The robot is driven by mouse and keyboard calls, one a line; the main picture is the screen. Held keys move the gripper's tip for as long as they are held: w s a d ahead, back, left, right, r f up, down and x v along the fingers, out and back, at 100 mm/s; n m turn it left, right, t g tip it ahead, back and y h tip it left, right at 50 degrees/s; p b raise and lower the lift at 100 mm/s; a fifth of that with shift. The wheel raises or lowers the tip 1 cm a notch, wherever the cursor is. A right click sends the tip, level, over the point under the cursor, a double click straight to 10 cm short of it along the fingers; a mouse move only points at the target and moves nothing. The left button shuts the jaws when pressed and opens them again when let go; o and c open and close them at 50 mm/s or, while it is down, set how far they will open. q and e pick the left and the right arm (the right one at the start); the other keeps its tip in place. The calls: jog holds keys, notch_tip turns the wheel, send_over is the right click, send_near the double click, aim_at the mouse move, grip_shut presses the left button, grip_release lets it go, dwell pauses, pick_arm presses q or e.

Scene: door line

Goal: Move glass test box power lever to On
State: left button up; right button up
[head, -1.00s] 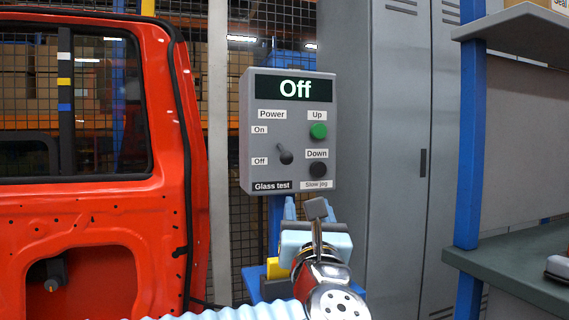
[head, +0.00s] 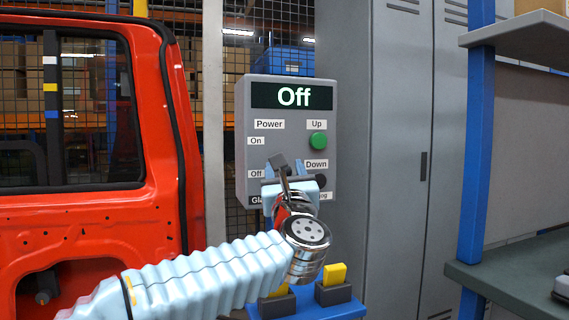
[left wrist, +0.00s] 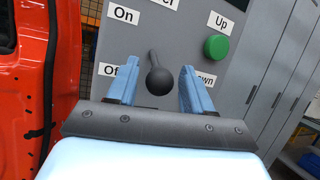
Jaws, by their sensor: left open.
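The grey glass test box (head: 284,97) stands ahead, and its display (head: 291,96) reads "Off". Its green Up button (head: 317,140) and dark Down button (head: 320,180) are on the right. The dark power lever (left wrist: 158,74) shows in the left wrist view, its round knob facing the camera, low near the Off label (left wrist: 108,70). My left gripper (left wrist: 156,82) is open, with one finger on each side of the lever and gaps visible. My right gripper is not seen.
A red vehicle door (head: 90,220) hangs at the left. Grey lockers (head: 400,150) stand right of the box, and a shelf unit (head: 520,270) with a blue post is farther right. A blue stand with yellow blocks (head: 335,275) is below the box.

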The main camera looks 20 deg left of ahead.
pick_arm(q)
jog(key=shift+w+a+r, duration=0.1)
jog(key=shift+w+r, duration=0.05)
jog(key=shift+w, duration=0.15)
grip_shut()
